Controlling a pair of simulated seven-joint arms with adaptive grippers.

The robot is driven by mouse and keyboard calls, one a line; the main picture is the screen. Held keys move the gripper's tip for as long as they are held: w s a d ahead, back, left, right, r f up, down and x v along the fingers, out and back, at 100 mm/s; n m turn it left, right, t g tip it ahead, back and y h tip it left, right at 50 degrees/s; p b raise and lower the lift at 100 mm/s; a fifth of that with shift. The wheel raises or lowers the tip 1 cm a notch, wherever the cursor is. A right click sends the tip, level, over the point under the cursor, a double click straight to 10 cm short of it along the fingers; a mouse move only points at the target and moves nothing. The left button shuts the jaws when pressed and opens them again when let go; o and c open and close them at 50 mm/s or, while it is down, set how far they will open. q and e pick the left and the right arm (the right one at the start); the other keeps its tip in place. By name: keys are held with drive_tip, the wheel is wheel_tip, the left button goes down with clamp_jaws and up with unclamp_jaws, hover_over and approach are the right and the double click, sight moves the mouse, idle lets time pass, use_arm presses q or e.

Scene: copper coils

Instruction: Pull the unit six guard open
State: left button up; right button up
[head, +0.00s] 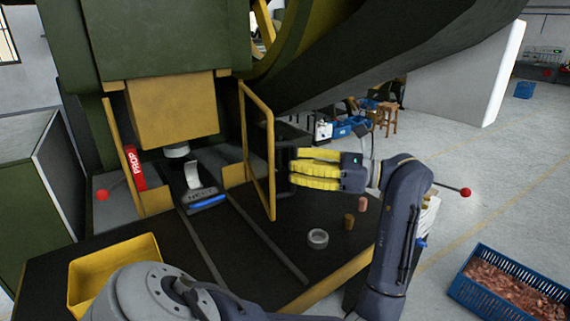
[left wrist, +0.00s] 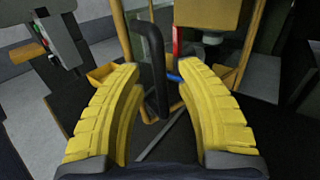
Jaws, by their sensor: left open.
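The guard (head: 272,150) is a yellow frame standing upright at the right side of the press opening, edge-on to the head view. Its black upright handle (left wrist: 152,65) shows between my fingers in the left wrist view. In the head view the handle is a dark shape mostly behind my fingertips. My left gripper (head: 294,169) has yellow fingers and is open, just right of the frame with its tips pointing left. In the left wrist view its fingers (left wrist: 158,68) are spread on both sides of the handle; I cannot tell if either touches it. My right gripper is not in view.
A red prop (head: 134,167) and a blue-handled block (head: 203,199) are in the press opening. A yellow tray (head: 86,267), a grey ring (head: 318,239) and two small cylinders (head: 349,221) are on the dark table. A blue crate of copper scraps (head: 472,299) stands on the floor at right.

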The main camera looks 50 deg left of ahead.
use_arm(q)
drive_tip(key=shift+x, duration=0.8)
drive_tip(key=shift+c, duration=0.5)
clamp_jaws()
